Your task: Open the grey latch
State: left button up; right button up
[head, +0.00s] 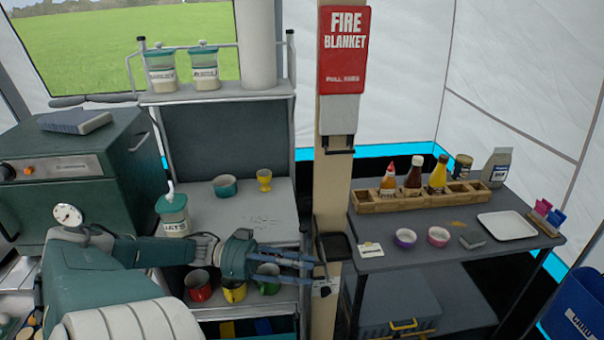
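A small grey metal piece, which looks like the grey latch (325,289), sits low on the tan post. My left gripper (316,272) reaches across from the left, in front of the shelf unit. Its two blue-grey fingers point right and stand apart, with the tips at the post beside the latch. I see nothing clearly held between them. Whether a fingertip touches the latch is too small to tell. The fingers partly cover the latch area. My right gripper is not in view.
The post (330,205) carries a red fire blanket pack (344,50) and a dark bracket (335,247). Mugs, including a red one (199,286), stand close below my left gripper. A dark table (385,262) with bowls and bottles stands right of the post.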

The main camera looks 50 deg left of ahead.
pick_arm(q)
notch_tip(320, 180, up, 10)
jog(key=shift+f, duration=0.15)
dwell(0.6)
dwell(0.6)
